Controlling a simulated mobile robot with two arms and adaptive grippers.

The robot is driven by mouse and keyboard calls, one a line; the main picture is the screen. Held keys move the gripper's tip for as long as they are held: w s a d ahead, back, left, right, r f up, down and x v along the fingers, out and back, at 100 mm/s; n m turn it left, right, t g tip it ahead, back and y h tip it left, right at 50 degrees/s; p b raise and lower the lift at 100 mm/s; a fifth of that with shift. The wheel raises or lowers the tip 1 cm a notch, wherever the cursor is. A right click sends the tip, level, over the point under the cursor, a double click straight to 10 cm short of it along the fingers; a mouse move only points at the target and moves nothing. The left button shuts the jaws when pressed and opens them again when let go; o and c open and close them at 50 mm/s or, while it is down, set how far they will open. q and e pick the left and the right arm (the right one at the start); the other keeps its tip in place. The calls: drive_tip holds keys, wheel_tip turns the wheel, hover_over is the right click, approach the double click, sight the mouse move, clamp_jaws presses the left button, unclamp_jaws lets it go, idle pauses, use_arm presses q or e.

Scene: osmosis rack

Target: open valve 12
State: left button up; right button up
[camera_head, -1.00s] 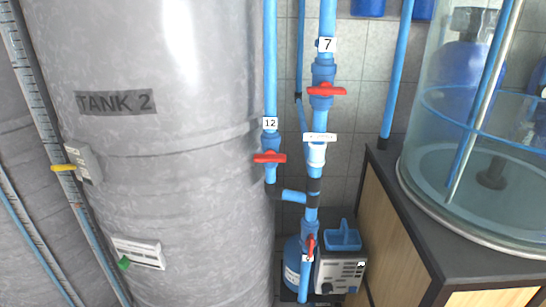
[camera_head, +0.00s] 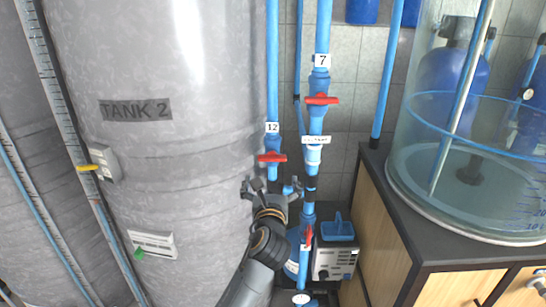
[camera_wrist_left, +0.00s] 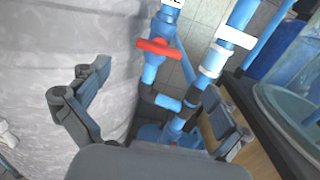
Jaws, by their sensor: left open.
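Valve 12 has a red handle (camera_head: 272,157) on a vertical blue pipe, with a white label "12" (camera_head: 272,127) just above it. The handle lies crosswise to the pipe. In the left wrist view the red handle (camera_wrist_left: 158,48) is ahead of the fingers, near the top middle. My left gripper (camera_head: 270,186) is open and empty, just below the handle in the head view, with its fingers spread to either side of the pipe line. It does not appear to touch the handle. In the wrist view both fingers of the gripper (camera_wrist_left: 165,88) stand wide apart. My right gripper is not visible.
The grey tank 2 (camera_head: 150,60) stands close on the left. Valve 7 with its red handle (camera_head: 321,99) is on the neighbouring pipe to the right. A pump unit (camera_head: 335,262) sits below. A wooden cabinet (camera_head: 385,225) carries a clear vessel (camera_head: 415,160).

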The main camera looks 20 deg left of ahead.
sight(272, 159)
use_arm(q)
drive_tip(key=p+x, duration=0.1)
drive_tip(key=x, duration=1)
drive_tip(key=shift+f, duration=0.1)
drive_tip(key=shift+w+a, duration=0.15)
drive_tip(key=shift+w, duration=0.45)
drive_tip(key=c, duration=1.1)
